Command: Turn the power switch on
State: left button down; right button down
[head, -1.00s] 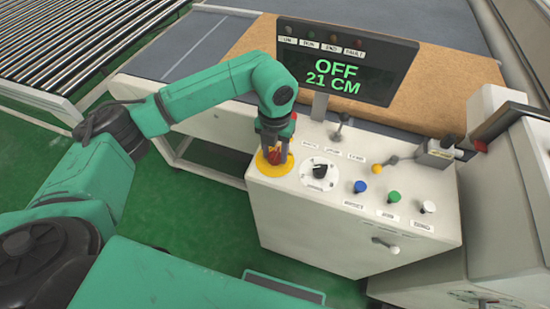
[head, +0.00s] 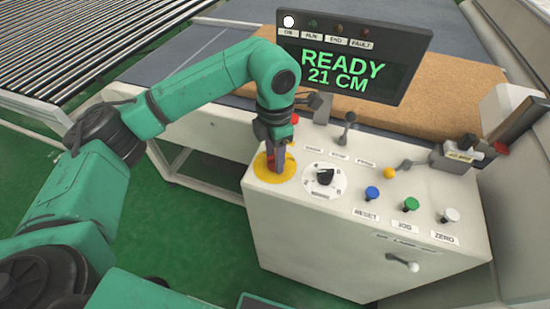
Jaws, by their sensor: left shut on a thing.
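My left gripper (head: 276,158) reaches down onto the console (head: 360,250) and is shut on the red power switch (head: 271,151), which stands on a round yellow plate (head: 288,172). The fingers hide most of the switch. The display (head: 352,60) above the console reads "READY" and "21 CM" in green. The lamp over the ON label (head: 288,21) is lit white; the RUN, END and FAULT lamps are dark. My right gripper is not in view.
A black dial (head: 325,177) is close beside the yellow plate. Blue (head: 372,193), green (head: 410,204) and white (head: 450,215) buttons stand to its right. Small levers (head: 346,128) rise behind. A brown mattress (head: 436,110) lies beyond the console.

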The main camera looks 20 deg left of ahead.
aim_at(274, 157)
pick_arm(q)
jog(key=shift+w+r, duration=0.1)
jog(key=shift+r, duration=0.05)
dwell(0.3)
jog(key=shift+c, duration=1.8)
grip_release()
notch_tip(274, 157, up, 7)
jog(key=shift+r+b, duration=0.2)
jog(key=shift+b, duration=0.4)
notch_tip(274, 157, up, 7)
jog(key=p, duration=0.1)
